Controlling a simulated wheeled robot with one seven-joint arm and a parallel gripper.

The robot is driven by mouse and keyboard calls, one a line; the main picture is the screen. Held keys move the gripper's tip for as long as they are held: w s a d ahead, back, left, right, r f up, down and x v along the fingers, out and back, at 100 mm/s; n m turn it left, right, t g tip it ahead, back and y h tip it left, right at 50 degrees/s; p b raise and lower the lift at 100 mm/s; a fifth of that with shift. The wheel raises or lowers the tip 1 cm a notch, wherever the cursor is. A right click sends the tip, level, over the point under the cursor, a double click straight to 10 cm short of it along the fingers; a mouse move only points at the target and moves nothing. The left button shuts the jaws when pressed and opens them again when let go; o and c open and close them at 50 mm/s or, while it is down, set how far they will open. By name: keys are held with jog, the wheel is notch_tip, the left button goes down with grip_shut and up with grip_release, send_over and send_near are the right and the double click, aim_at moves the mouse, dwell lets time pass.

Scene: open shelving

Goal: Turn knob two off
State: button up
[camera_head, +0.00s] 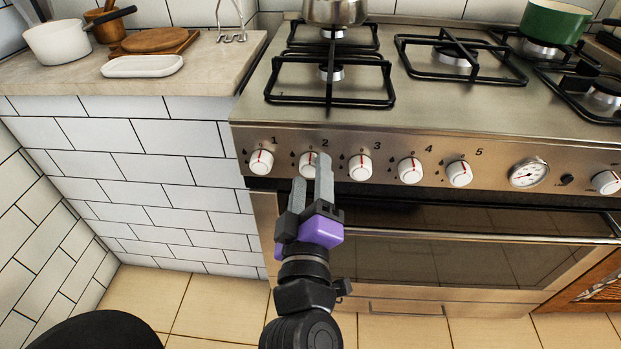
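Knob two (307,162) is a white round knob with a red mark, on the steel front panel of the stove (400,140), below and left of the printed "2". Its right side is partly hidden by a finger of my gripper. My gripper (311,168) has grey fingers and a purple body. It reaches up from below, with its fingertips apart and a narrow gap between them. The right fingertip overlaps the right edge of knob two; the left fingertip is just below the knob. I cannot tell whether either finger touches it.
Similar knobs one (261,162), three (360,168), four (410,171) and five (459,174) line the panel, with a gauge (528,173) to the right. The oven handle (480,236) runs below. A pot (335,12) stands on a back burner. A counter (215,72) adjoins at left.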

jog(key=shift+s, duration=0.1)
jog(key=s, duration=0.7)
jog(key=shift+s+f+p, duration=0.3)
jog(key=shift+f+p, duration=0.05)
jog(key=shift+f, duration=0.05)
